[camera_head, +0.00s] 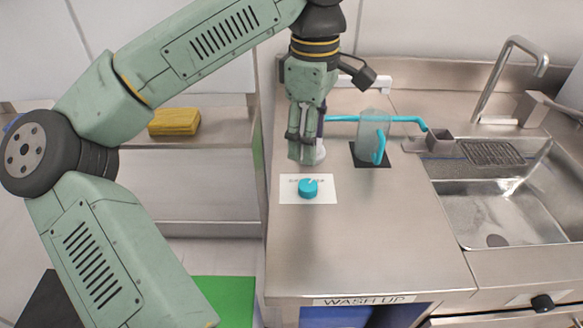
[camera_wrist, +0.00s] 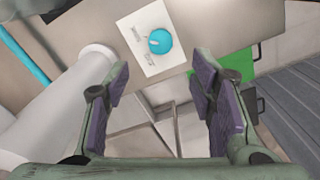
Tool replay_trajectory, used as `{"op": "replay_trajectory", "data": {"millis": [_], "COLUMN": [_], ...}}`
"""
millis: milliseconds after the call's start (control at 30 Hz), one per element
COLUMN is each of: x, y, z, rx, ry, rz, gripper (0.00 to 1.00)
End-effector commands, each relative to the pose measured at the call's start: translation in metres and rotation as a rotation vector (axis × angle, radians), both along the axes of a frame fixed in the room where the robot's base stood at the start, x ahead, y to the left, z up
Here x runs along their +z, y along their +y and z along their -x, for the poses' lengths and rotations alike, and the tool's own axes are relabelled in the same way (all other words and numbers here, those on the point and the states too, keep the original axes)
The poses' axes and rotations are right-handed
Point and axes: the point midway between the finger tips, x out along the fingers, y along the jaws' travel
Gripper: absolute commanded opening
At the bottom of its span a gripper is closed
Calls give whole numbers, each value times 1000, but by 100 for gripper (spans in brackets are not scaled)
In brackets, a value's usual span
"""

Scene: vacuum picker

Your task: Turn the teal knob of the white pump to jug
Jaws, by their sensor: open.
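The teal knob (camera_head: 308,188) sits on a white labelled plate (camera_head: 290,196) on the steel counter. A pale mark on its top points up and slightly right in the head view; the label text is too small to read. The knob also shows in the wrist view (camera_wrist: 161,41), beyond the fingertips. My gripper (camera_head: 303,150) is open and empty, pointing down above and behind the knob, apart from it. The white pump (camera_head: 320,154) is mostly hidden behind my gripper; its white body fills the left of the wrist view (camera_wrist: 55,110).
A grey jug (camera_head: 373,128) with a teal handle stands on a black mat (camera_head: 358,159) right of the pump. A teal pipe (camera_head: 402,119) runs behind it towards the sink (camera_head: 500,206). A yellow sponge (camera_head: 174,122) lies on the left counter. The front counter is clear.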

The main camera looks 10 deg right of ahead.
Motion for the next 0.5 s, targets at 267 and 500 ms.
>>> {"op": "replay_trajectory", "data": {"millis": [267, 500], "x": [-31, -77], "y": [2, 1], "z": [0, 0], "rx": [-1, -1], "ry": [1, 2], "rz": [-10, -7], "gripper": [50, 50]}}
